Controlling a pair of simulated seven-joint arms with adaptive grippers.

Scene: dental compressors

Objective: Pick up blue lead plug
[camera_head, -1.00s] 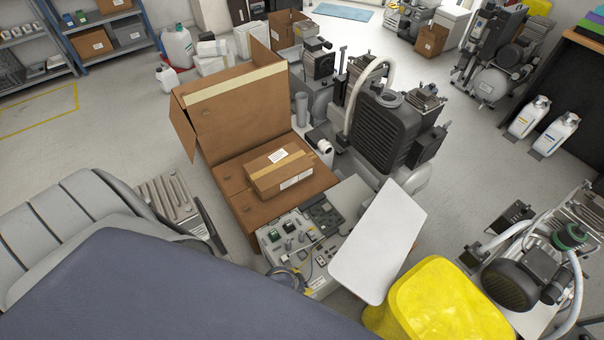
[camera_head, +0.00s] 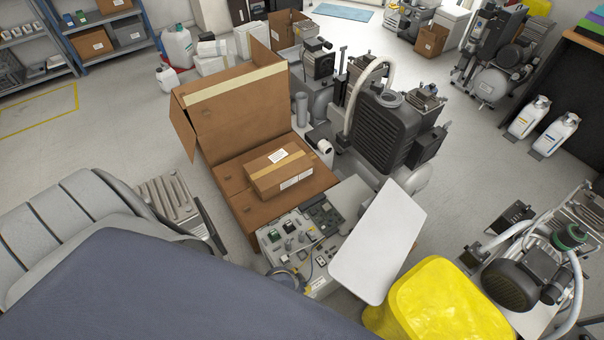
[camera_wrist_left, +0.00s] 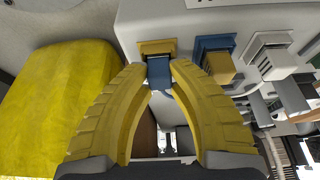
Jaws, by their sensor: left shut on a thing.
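My left gripper (camera_wrist_left: 159,69) shows in the left wrist view with its two yellow fingers closed in on a blue lead plug (camera_wrist_left: 160,76). The plug sits between the fingertips, right in front of a yellow-framed socket (camera_wrist_left: 157,47) on a pale panel. I cannot tell whether the plug is in that socket or just clear of it. To its right are a blue socket (camera_wrist_left: 214,44) with a yellow plug (camera_wrist_left: 218,66) and a white plug (camera_wrist_left: 272,64). I cannot make out either gripper's fingers in the head view, and my right gripper does not show.
In the head view, a grey panel unit (camera_head: 290,240) with small parts stands beside an open cardboard box (camera_head: 235,110) holding a taped carton (camera_head: 280,170). A white board (camera_head: 380,240) and a yellow bin (camera_head: 440,305) lie close on the right. Dark compressor equipment (camera_head: 380,130) stands behind.

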